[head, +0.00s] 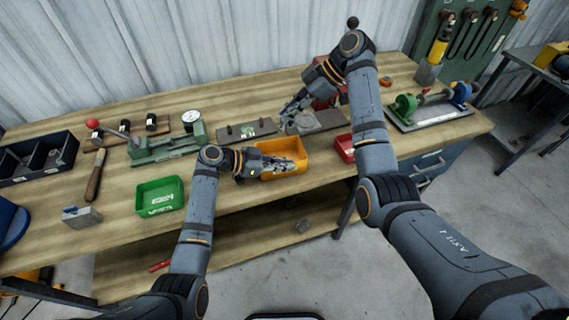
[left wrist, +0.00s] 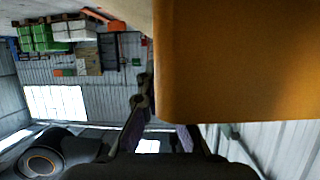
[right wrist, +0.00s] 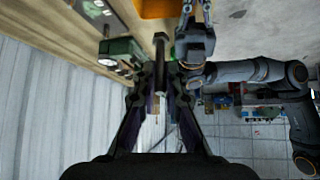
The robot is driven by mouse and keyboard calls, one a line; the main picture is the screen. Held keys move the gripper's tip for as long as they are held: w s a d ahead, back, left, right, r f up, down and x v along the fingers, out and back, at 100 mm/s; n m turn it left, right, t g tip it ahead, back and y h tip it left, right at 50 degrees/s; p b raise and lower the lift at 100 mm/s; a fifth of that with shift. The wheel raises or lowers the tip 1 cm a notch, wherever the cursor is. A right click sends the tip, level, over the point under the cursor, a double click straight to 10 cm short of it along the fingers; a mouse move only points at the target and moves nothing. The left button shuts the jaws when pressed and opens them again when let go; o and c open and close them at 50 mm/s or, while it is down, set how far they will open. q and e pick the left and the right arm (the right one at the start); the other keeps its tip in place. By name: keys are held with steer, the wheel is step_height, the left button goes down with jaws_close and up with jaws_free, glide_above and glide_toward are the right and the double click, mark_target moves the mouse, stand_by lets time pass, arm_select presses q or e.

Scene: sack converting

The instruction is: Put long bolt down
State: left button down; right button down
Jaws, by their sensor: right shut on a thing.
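In the right wrist view my right gripper (right wrist: 162,85) is shut on a dark long bolt (right wrist: 160,50), which sticks out beyond the fingertips. In the head view this gripper (head: 290,112) is over the back of the bench, near a dark flat plate (head: 322,119); the bolt is too small to make out there. My left gripper (head: 272,166) is at the orange bin (head: 293,148), its fingers over the bin.
A green bin (head: 160,197) stands to the left and a red bin (head: 345,148) to the right of the orange one. A green fixture (head: 165,148) with a dial gauge and another dark plate (head: 250,131) stand behind. My two arms are close together here.

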step_height(320, 180, down, 4)
steer(key=m+t+h, duration=0.1)
steer(key=m+h, duration=0.1)
steer(key=h, duration=0.1)
steer(key=m+h, duration=0.1)
steer(key=m, duration=0.1)
glide_toward(290, 148)
steer(key=shift+t, duration=0.4)
steer(key=s+a+f, duration=0.2)
steer(key=s, duration=0.1)
steer(key=s+a+f, duration=0.1)
steer(key=s+a, duration=0.1)
steer(key=shift+f, duration=0.1)
steer(key=c, duration=1.9)
jaws_free()
steer(key=shift+f, duration=0.1)
steer(key=o, duration=0.5)
